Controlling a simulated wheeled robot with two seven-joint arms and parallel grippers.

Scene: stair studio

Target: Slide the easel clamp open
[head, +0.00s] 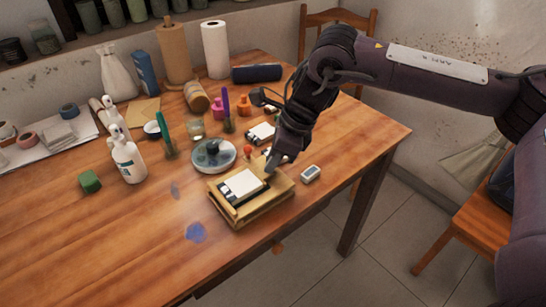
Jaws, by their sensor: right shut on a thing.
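The small wooden easel (262,212) lies low on the table near its front edge, with a white panel (240,184) and dark strips on it. My right gripper (270,166) points down at the far right edge of the easel. It is shut on the easel clamp there; the fingers and wrist hide most of the clamp, so I cannot tell how far it is slid. My left gripper is not in view.
A round grey-white dish (213,156) stands just behind the easel, and a small white block (310,173) lies to its right.

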